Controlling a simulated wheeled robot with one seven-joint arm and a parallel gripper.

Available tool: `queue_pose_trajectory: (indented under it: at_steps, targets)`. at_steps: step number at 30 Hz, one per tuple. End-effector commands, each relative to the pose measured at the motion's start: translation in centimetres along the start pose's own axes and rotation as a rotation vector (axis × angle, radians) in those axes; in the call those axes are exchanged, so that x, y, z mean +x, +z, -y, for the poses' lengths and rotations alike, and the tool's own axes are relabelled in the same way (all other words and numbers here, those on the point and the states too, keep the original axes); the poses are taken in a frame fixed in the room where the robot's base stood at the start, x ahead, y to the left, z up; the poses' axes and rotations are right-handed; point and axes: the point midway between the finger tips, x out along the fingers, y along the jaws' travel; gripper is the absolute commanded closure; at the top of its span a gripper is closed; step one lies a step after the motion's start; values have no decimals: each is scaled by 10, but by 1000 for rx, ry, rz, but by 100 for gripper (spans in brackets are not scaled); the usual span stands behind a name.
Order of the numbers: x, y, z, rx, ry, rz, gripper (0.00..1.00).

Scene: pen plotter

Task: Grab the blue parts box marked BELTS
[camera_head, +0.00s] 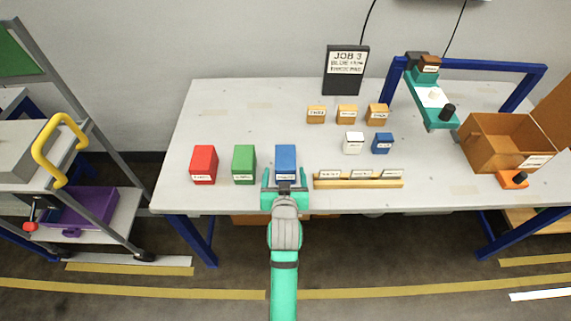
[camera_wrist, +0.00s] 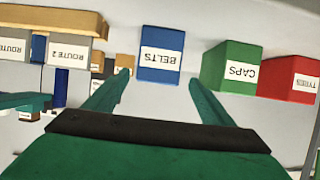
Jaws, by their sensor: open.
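The blue parts box marked BELTS (camera_head: 286,160) stands upright near the front edge of the table, right of the green box. In the wrist view the blue box (camera_wrist: 161,54) shows its BELTS label upside down, centred beyond the fingertips. My gripper (camera_head: 285,191) is open and empty, just in front of the blue box. In the wrist view my gripper's two fingers (camera_wrist: 158,82) are spread, with the box ahead between their lines. I cannot tell whether the fingertips reach alongside the box.
A green CAPS box (camera_head: 244,164) and a red TYRES box (camera_head: 204,165) stand to the left. A wooden rack of cards (camera_head: 358,183) lies close on the right. Small boxes, a job sign (camera_head: 345,70) and an open carton (camera_head: 490,140) stand farther back and right.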

Motion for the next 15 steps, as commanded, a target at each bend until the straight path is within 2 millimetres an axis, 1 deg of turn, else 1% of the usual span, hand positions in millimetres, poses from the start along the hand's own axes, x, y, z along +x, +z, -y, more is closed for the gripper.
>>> queue_pose_trajectory:
  at_steps: [1,3,6,11,15]
  targets:
    - [8,-1,0,0,1,-1,23]
    - [17,0,-1,0,1,-1,23]
    - [26,-1,-2,1,3,-1,23]
    - [34,-2,-3,1,4,-2,23]
    - [53,-5,-6,1,5,-2,23]
